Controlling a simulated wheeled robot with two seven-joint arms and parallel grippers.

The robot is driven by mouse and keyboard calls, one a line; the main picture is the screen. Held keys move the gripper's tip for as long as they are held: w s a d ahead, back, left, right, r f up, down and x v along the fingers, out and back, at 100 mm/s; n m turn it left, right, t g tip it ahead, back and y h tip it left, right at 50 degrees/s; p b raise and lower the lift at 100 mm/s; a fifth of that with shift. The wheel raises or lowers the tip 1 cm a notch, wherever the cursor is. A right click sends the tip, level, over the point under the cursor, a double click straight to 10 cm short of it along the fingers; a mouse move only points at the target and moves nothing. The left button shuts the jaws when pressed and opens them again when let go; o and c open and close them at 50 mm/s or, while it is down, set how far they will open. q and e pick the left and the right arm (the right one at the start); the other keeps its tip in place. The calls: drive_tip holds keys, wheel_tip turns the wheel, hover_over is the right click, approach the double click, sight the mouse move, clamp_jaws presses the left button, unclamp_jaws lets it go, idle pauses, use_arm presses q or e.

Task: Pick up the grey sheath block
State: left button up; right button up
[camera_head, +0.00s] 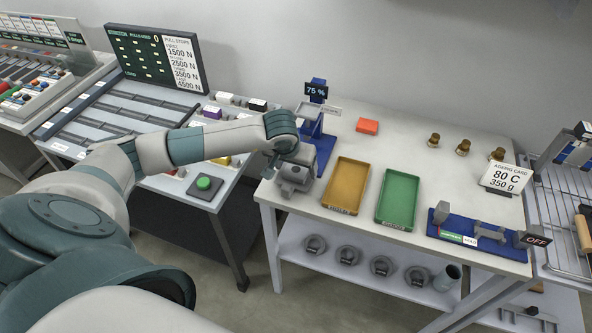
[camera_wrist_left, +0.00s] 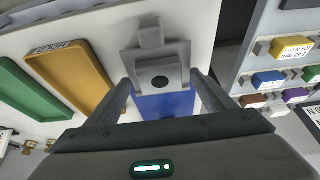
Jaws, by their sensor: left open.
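A grey block (camera_head: 296,175) with a round dark spot on top stands at the front left of the white table, in front of a blue stand. My left gripper (camera_wrist_left: 161,84) is open, one finger on each side of the block in the picture. Whether the fingers touch it I cannot tell. In the head view the gripper (camera_head: 280,163) is partly hidden by my wrist. My right gripper is not in view.
A yellow tray (camera_head: 329,208) and a green tray (camera_head: 379,219) lie right of the block. A blue stand with a 75 % display (camera_head: 316,91) rises behind it. The left bench has small coloured blocks and a green button (camera_head: 204,183). A gap separates the tables.

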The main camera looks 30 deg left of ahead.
sight(295, 171)
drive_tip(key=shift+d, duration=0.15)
use_arm(q)
drive_tip(key=c, duration=1.2)
drive_tip(key=shift+r, duration=0.25)
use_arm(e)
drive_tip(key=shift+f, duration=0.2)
use_arm(q)
drive_tip(key=shift+r+b, duration=0.6)
wheel_tip(295, 171, up, 2)
drive_tip(key=shift+r+b, duration=0.1)
drive_tip(key=shift+b, duration=0.6)
drive_tip(key=shift+w+d+r+b, duration=0.7)
drive_tip(key=shift+d+r, duration=0.5)
drive_tip(key=shift+d, duration=0.6)
drive_tip(key=shift+w+d+r+b, duration=0.7)
drive_tip(key=shift+d+r, duration=0.5)
drive_tip(key=shift+d, duration=0.65)
drive_tip(key=shift+w+d+r+b, duration=0.7)
drive_tip(key=shift+d+r, duration=0.5)
drive_tip(key=shift+d, duration=0.6)
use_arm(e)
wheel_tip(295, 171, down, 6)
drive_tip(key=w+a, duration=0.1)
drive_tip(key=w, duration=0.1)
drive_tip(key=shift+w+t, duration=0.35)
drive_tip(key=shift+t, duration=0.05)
